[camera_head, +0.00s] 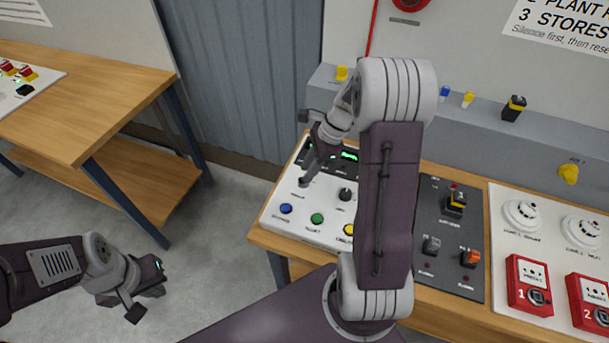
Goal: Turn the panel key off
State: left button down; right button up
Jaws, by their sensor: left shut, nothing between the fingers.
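The white control panel (270,215) stands on the wooden bench in front of me. A small dark knob (345,195) on it could be the panel key; its label and the way it points are too small to read. My right arm hides the panel's right part. My left gripper (134,312) is shut and empty over the floor at lower left, far from the panel.
The panel has a lit green display (349,155), a blue button (285,208), a green button (317,218) and a yellow button (348,230). A dark switch plate (440,275) and red call points (528,284) lie to the right. Another bench (90,100) stands left.

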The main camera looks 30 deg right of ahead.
jog(key=shift+x, duration=1.15)
jog(key=shift+a+f, duration=0.1)
jog(key=shift+f, duration=0.15)
grip_shut()
